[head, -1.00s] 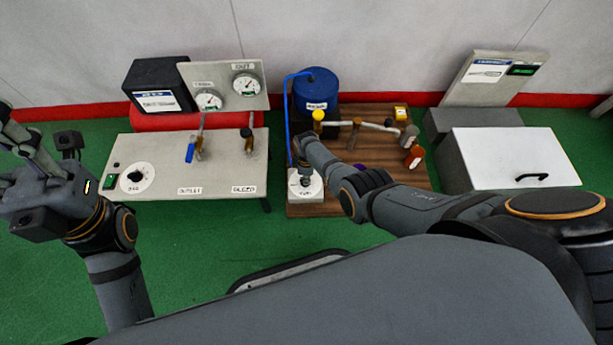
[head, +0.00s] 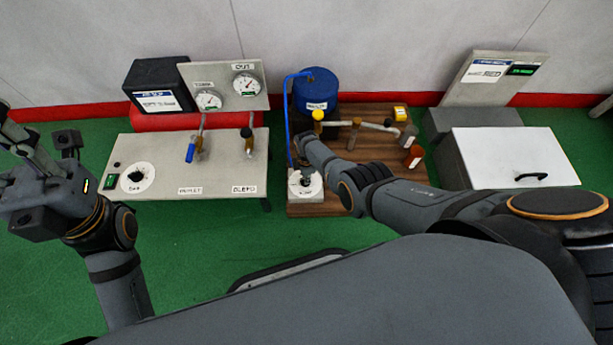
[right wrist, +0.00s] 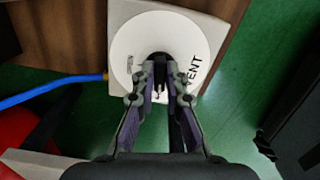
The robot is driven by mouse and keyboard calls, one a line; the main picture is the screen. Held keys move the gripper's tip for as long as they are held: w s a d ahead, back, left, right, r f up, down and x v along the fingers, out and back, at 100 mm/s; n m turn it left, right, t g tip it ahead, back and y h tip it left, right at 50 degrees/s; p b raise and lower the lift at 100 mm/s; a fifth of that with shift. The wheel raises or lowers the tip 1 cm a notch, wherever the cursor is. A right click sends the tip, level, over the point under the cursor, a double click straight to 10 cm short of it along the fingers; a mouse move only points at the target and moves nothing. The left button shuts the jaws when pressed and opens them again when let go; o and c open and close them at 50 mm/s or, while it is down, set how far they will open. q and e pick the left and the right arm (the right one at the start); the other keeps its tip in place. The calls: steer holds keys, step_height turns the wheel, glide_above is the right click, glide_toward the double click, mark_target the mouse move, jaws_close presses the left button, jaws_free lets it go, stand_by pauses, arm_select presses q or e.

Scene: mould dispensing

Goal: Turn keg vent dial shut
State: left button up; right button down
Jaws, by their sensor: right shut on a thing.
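The keg vent dial is a round white plate (head: 314,190) marked VENT with a dark knob (right wrist: 159,58) at its centre. It sits on a pale block at the front left of the wooden board in the head view. My right gripper (right wrist: 160,72) is over the dial, its two fingers shut on the knob. The fingertips hide most of the knob, so its pointer angle cannot be read. The blue keg (head: 316,88) stands behind. My left gripper (head: 22,140) is raised at the left edge, away from the dial and partly cut off.
A blue hose (head: 287,115) runs between keg and vent block, close to my right wrist. A pipe with yellow, grey and red fittings (head: 365,124) crosses the wooden board (head: 415,185). A gauge panel (head: 222,85) and another dial stand left; a white-lidded box (head: 510,155) stands right.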

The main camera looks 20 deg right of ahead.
steer(key=c, duration=1.4)
jaws_free()
step_height(320, 180, up, 12)
